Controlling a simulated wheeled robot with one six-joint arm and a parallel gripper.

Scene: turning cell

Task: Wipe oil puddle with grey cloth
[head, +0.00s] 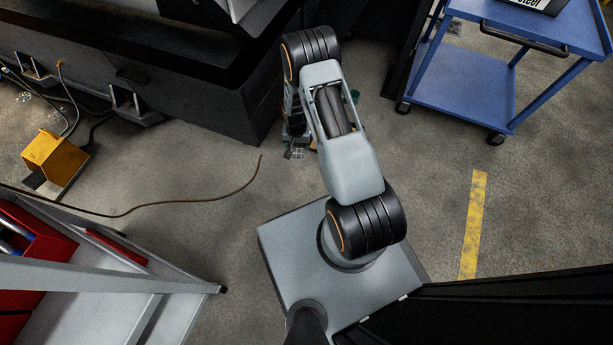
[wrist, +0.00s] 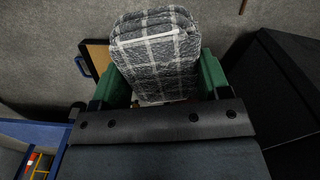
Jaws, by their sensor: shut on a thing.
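A folded grey cloth with a white check pattern (wrist: 155,48) fills the upper middle of the wrist view. My gripper (wrist: 162,76) is shut on it, with one green finger at each side of the cloth. In the head view my arm hides the cloth and nearly all of the gripper; only a small green bit shows beside the arm. I cannot make out an oil puddle in either view; my arm and the cloth cover part of the floor.
A dark machine (head: 190,85) stands at the upper left. A blue trolley (head: 463,85) stands at the upper right. A yellow pedal box (head: 55,160) and a brown cable (head: 200,201) lie on the floor at left. A grey cart (head: 110,268) with red bins is lower left.

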